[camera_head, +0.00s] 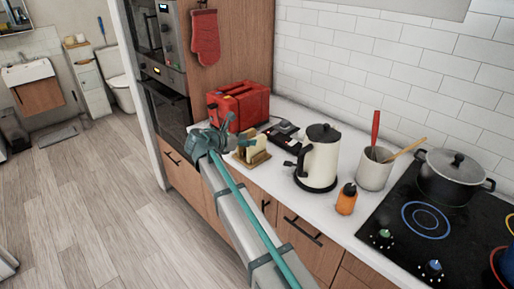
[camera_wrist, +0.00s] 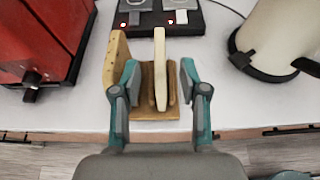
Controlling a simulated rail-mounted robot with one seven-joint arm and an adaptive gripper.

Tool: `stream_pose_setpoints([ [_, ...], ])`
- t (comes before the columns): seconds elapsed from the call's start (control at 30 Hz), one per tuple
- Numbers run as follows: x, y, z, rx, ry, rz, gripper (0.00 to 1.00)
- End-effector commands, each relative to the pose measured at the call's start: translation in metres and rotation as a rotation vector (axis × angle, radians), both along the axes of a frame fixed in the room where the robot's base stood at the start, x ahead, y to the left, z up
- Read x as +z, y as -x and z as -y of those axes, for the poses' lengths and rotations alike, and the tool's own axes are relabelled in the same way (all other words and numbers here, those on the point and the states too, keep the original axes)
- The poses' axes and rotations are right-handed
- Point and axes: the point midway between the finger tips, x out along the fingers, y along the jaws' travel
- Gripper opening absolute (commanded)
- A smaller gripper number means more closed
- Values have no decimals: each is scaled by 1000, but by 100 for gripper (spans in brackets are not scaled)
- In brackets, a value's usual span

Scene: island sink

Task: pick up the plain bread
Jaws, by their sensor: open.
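The plain bread (camera_wrist: 160,62) is a pale slice standing on edge in a small wooden holder (camera_wrist: 146,114), in the middle of the wrist view. A browner, speckled slice (camera_wrist: 115,62) leans at the left of the holder. My gripper (camera_wrist: 158,82) is open, with one finger on each side of the plain slice and visible gaps between. The left finger is close to the speckled slice. In the head view, pale bread (camera_head: 257,145) shows in the holder (camera_head: 252,160) on the counter. My gripper (camera_head: 228,140) is just left of it there and partly hides the holder.
A red toaster (camera_head: 240,104) stands behind and left of the holder. A white kettle (camera_head: 320,160) stands to its right. A black device (camera_wrist: 158,17) with lit red dots lies behind it. An orange bottle (camera_head: 346,199), utensil crock (camera_head: 373,169) and pot (camera_head: 452,178) are farther right.

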Motion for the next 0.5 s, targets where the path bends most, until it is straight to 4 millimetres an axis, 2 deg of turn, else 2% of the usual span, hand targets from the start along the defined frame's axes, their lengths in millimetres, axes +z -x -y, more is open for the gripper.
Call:
stream_pose_setpoints([
  [0.27, -6, -14, 12, -1, 0, -1, 44],
  [0.5, -18, -36, 32, -2, 0, -1, 44],
])
